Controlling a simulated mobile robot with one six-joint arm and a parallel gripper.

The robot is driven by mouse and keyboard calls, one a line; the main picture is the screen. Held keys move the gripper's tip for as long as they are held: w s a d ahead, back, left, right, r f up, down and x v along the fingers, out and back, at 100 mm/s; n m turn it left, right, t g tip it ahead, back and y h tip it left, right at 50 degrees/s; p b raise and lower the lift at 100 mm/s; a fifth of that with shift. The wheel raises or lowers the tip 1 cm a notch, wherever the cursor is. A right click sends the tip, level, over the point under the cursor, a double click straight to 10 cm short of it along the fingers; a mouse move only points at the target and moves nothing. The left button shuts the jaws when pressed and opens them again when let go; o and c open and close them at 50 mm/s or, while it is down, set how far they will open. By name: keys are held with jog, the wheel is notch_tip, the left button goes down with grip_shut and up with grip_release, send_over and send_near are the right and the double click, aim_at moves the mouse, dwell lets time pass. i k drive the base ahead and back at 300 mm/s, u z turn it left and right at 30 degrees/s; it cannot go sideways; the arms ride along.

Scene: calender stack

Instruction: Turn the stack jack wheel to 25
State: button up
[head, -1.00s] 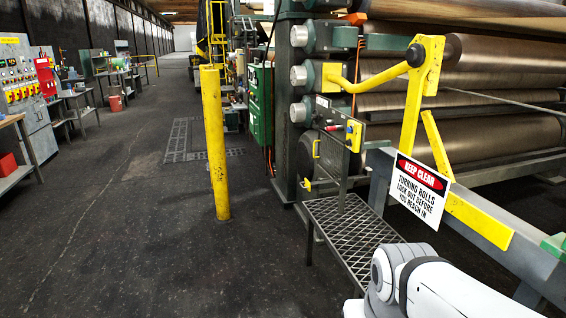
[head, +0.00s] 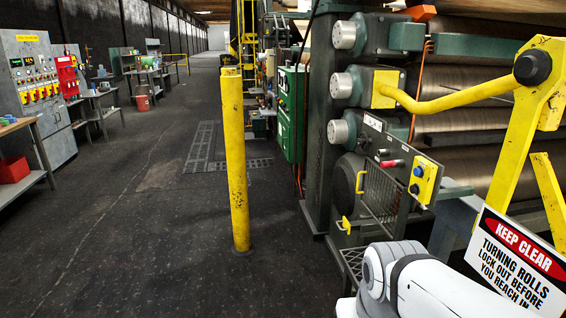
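I cannot make out a stack jack wheel or a scale reading 25 for certain in the head view. The calender stack's rolls (head: 465,122) lie at the right, beside a dark green end frame (head: 325,110) with grey round roll-end caps. A dark round part (head: 347,188) sits low on this frame, partly behind a mesh panel (head: 382,195); I cannot tell whether it is a wheel. A yellow control box (head: 424,180) with a blue button is on the panel's right. My white arm shows at the bottom right; my gripper is outside the picture.
A yellow post (head: 236,160) stands ahead, left of the stack. A keep-clear sign (head: 515,258) and yellow guard bars (head: 455,98) are close at right. Control cabinets (head: 38,95) and benches line the left. The dark floor between is open.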

aim_at(361, 143)
jog(key=u, duration=0.1)
jog(key=i, duration=2.95)
